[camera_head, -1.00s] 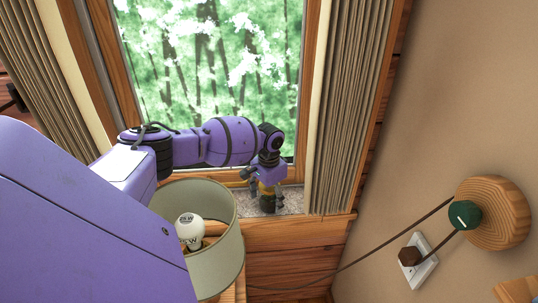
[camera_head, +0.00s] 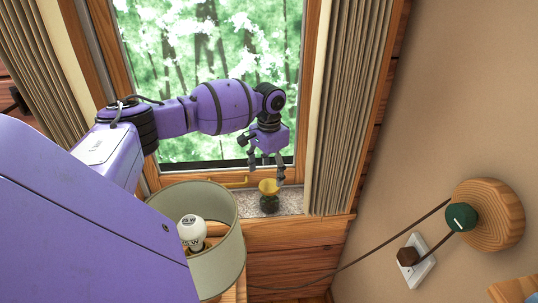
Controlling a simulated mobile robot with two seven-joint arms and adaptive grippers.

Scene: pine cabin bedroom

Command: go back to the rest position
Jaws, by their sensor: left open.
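My left gripper (camera_head: 266,164) is open and empty, fingers pointing down, in front of the window. Just below its fingertips a small dark jar-like object with a yellow top (camera_head: 269,190) stands upright on the grey stone windowsill (camera_head: 290,200). The fingers are around or just above the yellow top; I cannot tell if they touch it. My purple left arm reaches in from the left above the lampshade. My right gripper is not in view.
A round lampshade (camera_head: 228,262) with a white bulb (camera_head: 192,229) stands below my arm. Curtains (camera_head: 347,110) hang beside the window. On the right wall are a wooden disc with a green knob (camera_head: 461,217) and a plugged socket (camera_head: 419,268), with a brown cord running left.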

